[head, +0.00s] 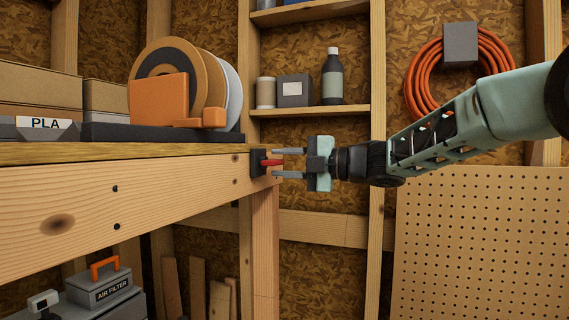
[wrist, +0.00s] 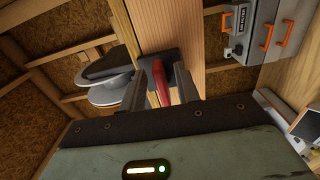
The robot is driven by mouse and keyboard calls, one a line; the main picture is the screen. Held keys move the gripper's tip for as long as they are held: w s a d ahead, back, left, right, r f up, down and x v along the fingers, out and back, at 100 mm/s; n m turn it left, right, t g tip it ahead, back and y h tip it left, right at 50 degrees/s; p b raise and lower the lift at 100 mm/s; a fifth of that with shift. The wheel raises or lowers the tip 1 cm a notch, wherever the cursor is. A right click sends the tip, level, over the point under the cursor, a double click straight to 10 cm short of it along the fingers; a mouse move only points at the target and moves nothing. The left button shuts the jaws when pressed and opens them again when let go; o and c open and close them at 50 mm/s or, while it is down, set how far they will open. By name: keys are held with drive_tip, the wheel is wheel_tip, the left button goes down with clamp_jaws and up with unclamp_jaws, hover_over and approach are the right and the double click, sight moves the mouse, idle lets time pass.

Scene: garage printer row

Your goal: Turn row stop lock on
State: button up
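The row stop lock appears as a small black block (head: 257,164) with a red lever (head: 270,162) on the end of the wooden workbench. The lever sticks out sideways to the right. In the wrist view the red lever (wrist: 160,82) stands in front of its dark mount (wrist: 152,62). My gripper (head: 275,163) reaches in from the right with its fingers open, one above and one below the lever. In the wrist view my gripper (wrist: 159,80) has a finger on each side of the lever. The right finger is very close to it; I cannot tell if they touch.
A grey air filter case (head: 99,283) sits below. Shelves (head: 310,111) stand behind; a pegboard (head: 480,240) is at right.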

drive_tip(key=b+v, duration=0.6)
drive_tip(key=v, duration=1.1)
drive_tip(key=shift+d+b, duration=0.2)
drive_tip(key=shift+b, duration=0.15)
drive_tip(key=s+a+f+m+t+h, duration=0.1)
drive_tip(key=a+f+m+t+h, duration=0.3)
drive_tip(key=f+m, duration=0.45)
drive_tip(key=s+a+f+m+t+h, duration=0.1)
drive_tip(key=a+f+m+t+h, duration=0.15)
drive_tip(key=f+m+h, duration=0.4)
drive_tip(key=s+d+f+m+g+h, duration=0.1)
drive_tip(key=s+f+m+g+h, duration=0.5)
drive_tip(key=s+f, duration=1.1)
drive_tip(key=s+d+f+m+g, duration=0.1)
drive_tip(key=s+f+g, duration=0.2)
drive_tip(key=s, duration=0.4)
drive_tip(key=s+d+f+m+g, duration=0.2)
drive_tip(key=s+g, duration=0.1)
drive_tip(key=s, duration=0.5)
drive_tip(key=shift+s+d+f+g, duration=0.2)
drive_tip(key=shift+s+f+g, duration=0.05)
drive_tip(key=shift+f+g, duration=0.15)
